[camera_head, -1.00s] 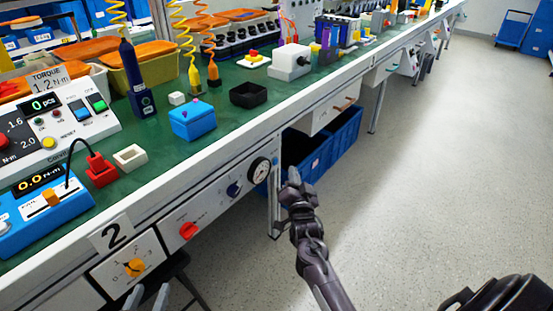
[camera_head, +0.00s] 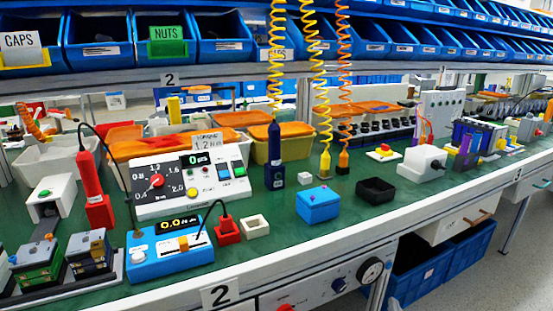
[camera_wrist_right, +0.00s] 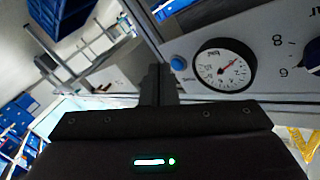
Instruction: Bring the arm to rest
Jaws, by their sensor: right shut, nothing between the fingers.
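My right gripper (camera_wrist_right: 158,88) shows only in the right wrist view, as a dark body with its fingers together and nothing between them. It is in front of the bench's front panel, near a round pressure gauge (camera_wrist_right: 224,66) with a black rim. The same gauge (camera_head: 371,270) shows low in the head view, with a dark blue knob (camera_head: 338,285) to its left. A red knob (camera_head: 285,307) is cut by the lower edge. The yellow-orange rotary switch is not visible in the head view now. My left gripper is not in view.
The green bench top (camera_head: 300,232) holds a torque unit (camera_head: 190,182), a blue box (camera_head: 318,204) and a black tray (camera_head: 376,190). Blue crates (camera_head: 440,265) stand under the bench. The floor (camera_head: 525,260) is clear at the lower right.

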